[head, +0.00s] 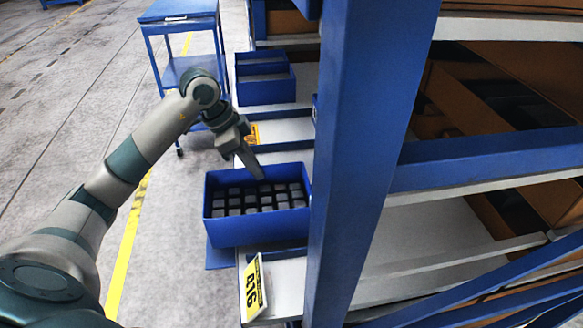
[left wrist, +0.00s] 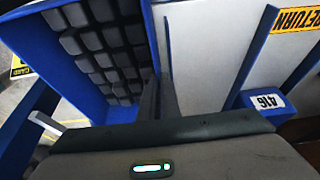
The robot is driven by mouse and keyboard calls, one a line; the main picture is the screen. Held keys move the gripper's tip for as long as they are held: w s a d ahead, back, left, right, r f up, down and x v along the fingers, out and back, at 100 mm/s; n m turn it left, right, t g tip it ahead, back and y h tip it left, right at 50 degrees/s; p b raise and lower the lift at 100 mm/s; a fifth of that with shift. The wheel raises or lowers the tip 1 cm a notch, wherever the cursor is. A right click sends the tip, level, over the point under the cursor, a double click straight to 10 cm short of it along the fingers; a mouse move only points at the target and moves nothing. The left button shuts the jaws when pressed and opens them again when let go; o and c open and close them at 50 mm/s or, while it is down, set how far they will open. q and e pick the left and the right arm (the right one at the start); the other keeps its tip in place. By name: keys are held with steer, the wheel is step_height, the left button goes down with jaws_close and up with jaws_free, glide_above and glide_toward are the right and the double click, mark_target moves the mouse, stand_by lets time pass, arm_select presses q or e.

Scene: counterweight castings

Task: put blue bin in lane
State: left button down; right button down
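The blue bin (head: 260,232) is at the front end of a pale shelf lane (head: 288,272) in the head view, with rows of dark castings (head: 250,198) inside. My left gripper (head: 258,171) is at the bin's far wall, its fingers pointing down. In the left wrist view the blue bin (left wrist: 75,75) fills the upper left. The gripper fingers (left wrist: 160,100) sit close on either side of its wall and look closed on it. Whether the bin's underside touches the lane is hidden. My right gripper is in neither view.
A blue rack post (head: 350,150) stands right of the bin. More blue bins (head: 265,82) sit on the shelf beyond. A blue cart (head: 180,12) stands at the back; open floor lies left.

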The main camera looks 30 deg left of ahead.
mark_target(291, 174)
arm_select(q)
steer(key=w+d+p, duration=0.1)
steer(key=d, duration=0.1)
steer(key=w+d+p, duration=0.1)
steer(key=w+d, duration=0.1)
steer(key=w+d+p, duration=0.1)
steer(key=d, duration=0.1)
steer(key=shift+w+d+r, duration=0.2)
steer(key=shift+w+d, duration=0.05)
steer(key=shift+w, duration=0.15)
steer(key=shift+w+d+f, duration=0.1)
steer(key=shift+w+d, duration=0.25)
steer(key=shift+d, duration=0.05)
steer(key=shift+f+p, duration=0.5)
steer(key=shift+p, duration=0.1)
step_height(291, 174, down, 2)
steer(key=shift+s+f+p, duration=0.1)
steer(key=shift+f+p, duration=0.05)
steer(key=shift+p, duration=0.55)
steer(key=shift+f, duration=0.15)
steer(key=shift+f, duration=0.1)
